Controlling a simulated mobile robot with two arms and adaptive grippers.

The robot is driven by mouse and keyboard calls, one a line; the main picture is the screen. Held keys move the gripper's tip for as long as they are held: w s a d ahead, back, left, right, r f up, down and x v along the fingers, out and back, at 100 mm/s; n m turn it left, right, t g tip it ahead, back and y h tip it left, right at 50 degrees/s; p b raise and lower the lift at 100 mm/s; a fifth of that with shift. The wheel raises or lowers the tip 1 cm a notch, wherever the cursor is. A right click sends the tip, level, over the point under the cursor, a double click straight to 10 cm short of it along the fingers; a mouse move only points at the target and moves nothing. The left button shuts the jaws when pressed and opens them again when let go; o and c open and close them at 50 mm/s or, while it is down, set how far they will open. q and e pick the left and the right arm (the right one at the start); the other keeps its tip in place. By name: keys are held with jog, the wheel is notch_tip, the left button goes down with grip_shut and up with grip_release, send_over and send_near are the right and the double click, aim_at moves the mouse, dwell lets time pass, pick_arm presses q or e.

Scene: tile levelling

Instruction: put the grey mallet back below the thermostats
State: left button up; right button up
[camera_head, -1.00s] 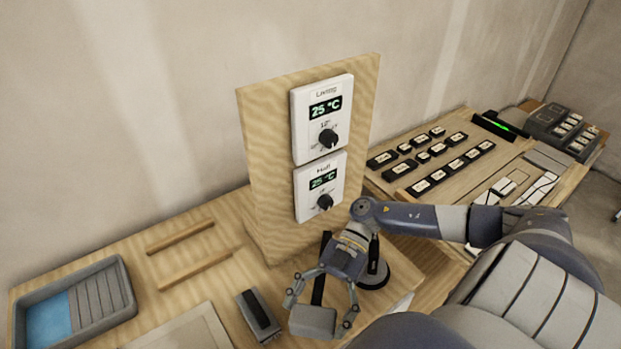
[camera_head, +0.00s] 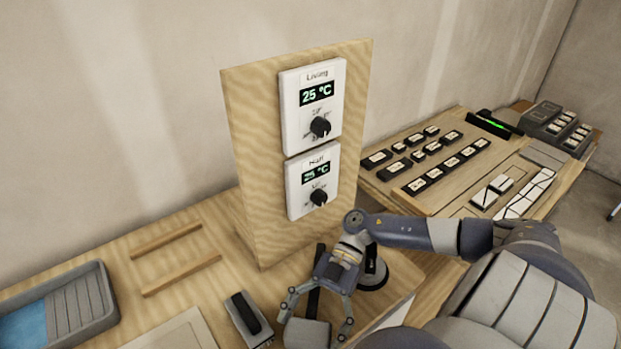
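The grey mallet (camera_head: 307,333) lies on the wooden bench below the thermostat board, its grey head toward the front edge and its dark handle running back under my gripper. My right gripper (camera_head: 318,322) is above the mallet, with its fingers spread apart on either side of the head. I see no finger pressed on the mallet. The Living thermostat (camera_head: 312,105) and the Hall thermostat (camera_head: 312,182) are mounted one above the other on an upright wooden board (camera_head: 255,150); both displays read 25 °C. My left gripper is out of view.
A grey block with a black handle (camera_head: 247,319) stands left of the mallet. A black round-based object (camera_head: 374,274) stands right of my gripper. Two wooden strips (camera_head: 180,275) and a paint tray (camera_head: 85,302) are at left. Black labelled pieces (camera_head: 445,177) lie on the right bench.

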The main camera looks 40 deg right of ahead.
aim_at(315, 291)
jog(key=shift+f, duration=0.2)
jog(key=shift+s+a+f+b, duration=0.15)
jog(key=shift+a+f+b, duration=0.1)
jog(key=shift+f+b, duration=0.45)
jog(key=o, duration=1.4)
jog(key=shift+o, duration=0.3)
jog(key=shift+f, duration=0.1)
jog(key=v, duration=1.2)
jog(key=shift+w+r, duration=0.2)
jog(key=shift+r, duration=0.3)
